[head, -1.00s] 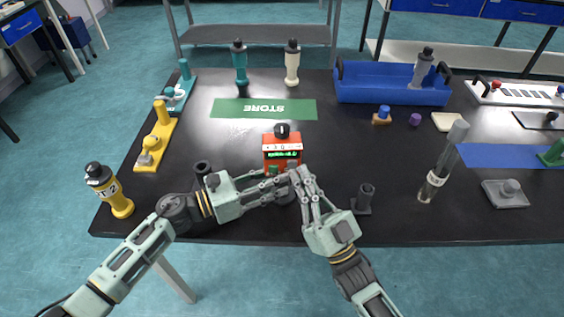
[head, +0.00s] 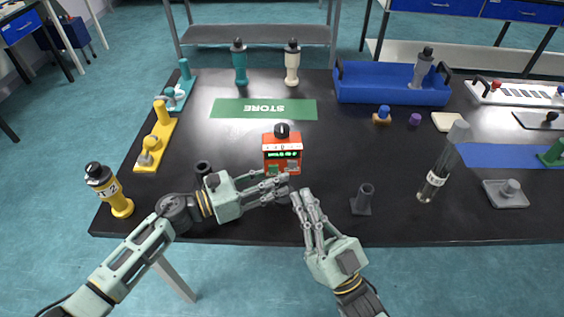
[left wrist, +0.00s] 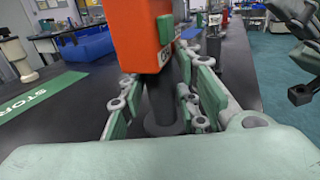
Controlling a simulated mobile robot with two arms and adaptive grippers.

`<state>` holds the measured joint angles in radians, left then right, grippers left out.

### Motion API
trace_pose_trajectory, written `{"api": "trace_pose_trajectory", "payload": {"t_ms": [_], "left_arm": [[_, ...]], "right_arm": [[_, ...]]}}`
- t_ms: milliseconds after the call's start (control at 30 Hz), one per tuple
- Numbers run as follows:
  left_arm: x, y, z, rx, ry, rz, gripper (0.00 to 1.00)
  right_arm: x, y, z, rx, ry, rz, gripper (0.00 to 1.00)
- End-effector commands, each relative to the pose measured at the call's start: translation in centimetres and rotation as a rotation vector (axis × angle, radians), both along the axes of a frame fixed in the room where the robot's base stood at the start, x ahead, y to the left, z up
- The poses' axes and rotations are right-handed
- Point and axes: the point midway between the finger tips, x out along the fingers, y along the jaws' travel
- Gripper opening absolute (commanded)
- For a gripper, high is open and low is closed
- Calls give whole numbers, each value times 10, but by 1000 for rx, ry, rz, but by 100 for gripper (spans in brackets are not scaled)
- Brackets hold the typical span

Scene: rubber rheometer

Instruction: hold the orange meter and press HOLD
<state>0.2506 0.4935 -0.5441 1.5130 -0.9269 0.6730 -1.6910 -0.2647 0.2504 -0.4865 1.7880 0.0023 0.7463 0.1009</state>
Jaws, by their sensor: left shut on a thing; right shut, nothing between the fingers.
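The orange meter (head: 282,141) stands upright near the middle of the black table, with a dark knob on top and a lit green display. Green buttons show on its front below the display, but their lettering is too small to read. My left gripper (head: 283,187) is shut around the meter's dark lower stem. In the left wrist view, the meter's orange body (left wrist: 142,35) rises above the fingers and the dark stem (left wrist: 160,100) lies between them. My right gripper (head: 303,198) is shut and empty, in front of the meter and apart from it.
A dark grey holder (head: 361,201) and a clear tube (head: 437,172) stand to the right. A yellow-black bottle (head: 108,190) is at the left. A green STORE mat (head: 235,108) lies behind the meter, and a blue tray (head: 380,93) sits farther back.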

Motion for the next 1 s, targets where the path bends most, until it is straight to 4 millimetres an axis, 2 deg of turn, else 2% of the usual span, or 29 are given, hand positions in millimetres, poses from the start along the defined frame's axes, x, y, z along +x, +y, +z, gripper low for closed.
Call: {"api": "trace_pose_trajectory", "payload": {"t_ms": [67,100,333,733,867,1000], "left_arm": [[-1,0,-3,2,5,-1,0],[-1,0,-3,2,5,-1,31],[-1,0,-1,1,3,-1,51],[-3,6,-1,1,2,1,52],[-12,23,-2,4,2,1,52],[-26,51,-2,4,4,1,52]], "right_arm": [[0,0,0,0,0,0,0],[0,0,0,0,0,0,0],[0,0,0,1,-1,0,0],[1,0,0,1,-1,0,0],[1,0,0,1,-1,0,0],[1,0,0,1,-1,0,0]]}}
